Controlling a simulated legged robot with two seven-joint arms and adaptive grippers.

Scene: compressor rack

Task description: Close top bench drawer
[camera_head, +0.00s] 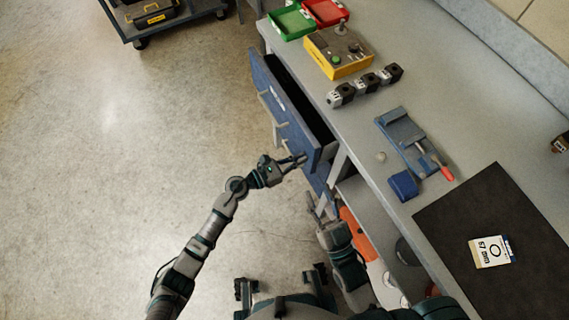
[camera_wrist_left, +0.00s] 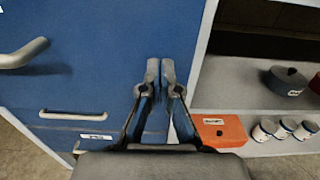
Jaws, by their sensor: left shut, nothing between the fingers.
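The top bench drawer (camera_head: 283,108) is blue and stands pulled out from the bench, its dark inside showing. Its front has a pale handle (camera_head: 268,105); a grey handle (camera_wrist_left: 25,54) also shows at the left of the left wrist view. My left gripper (camera_head: 303,160) is shut and empty, at the near end of the drawer front. In the left wrist view its fingertips (camera_wrist_left: 160,72) are before the blue front, near its right edge; contact cannot be told. My right gripper (camera_head: 318,205) is lower, beside the bench's open shelf, with its fingers apart and nothing visible between them.
An orange box (camera_wrist_left: 222,131) sits on a shelf. Floor left of the drawer is clear.

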